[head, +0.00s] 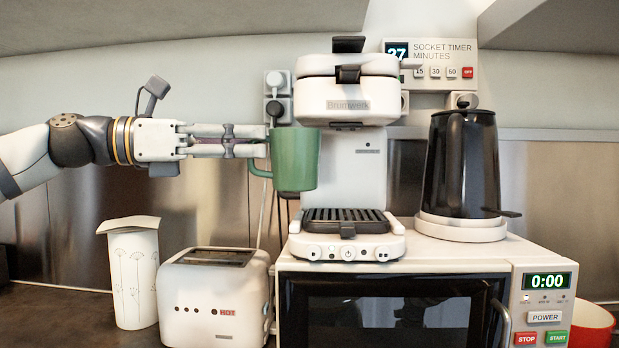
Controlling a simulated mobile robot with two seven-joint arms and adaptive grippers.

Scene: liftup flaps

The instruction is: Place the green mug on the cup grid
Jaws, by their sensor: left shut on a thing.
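The green mug (295,160) is upright in the air, left of the white coffee machine's (348,105) column and above the level of the grid. Its handle points left. My left gripper (262,141) reaches in from the left and is shut on the mug near its upper left side and handle. The dark cup grid (368,222) is at the base of the coffee machine, to the lower right of the mug, and looks empty. The machine stands on the white microwave. My right gripper is not in view.
A black kettle (461,165) stands right of the coffee machine on the microwave (420,257). A white toaster (213,300) and a tall white container (133,275) stand lower left. A red bowl (592,326) is at the lower right. The socket timer (430,65) hangs behind.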

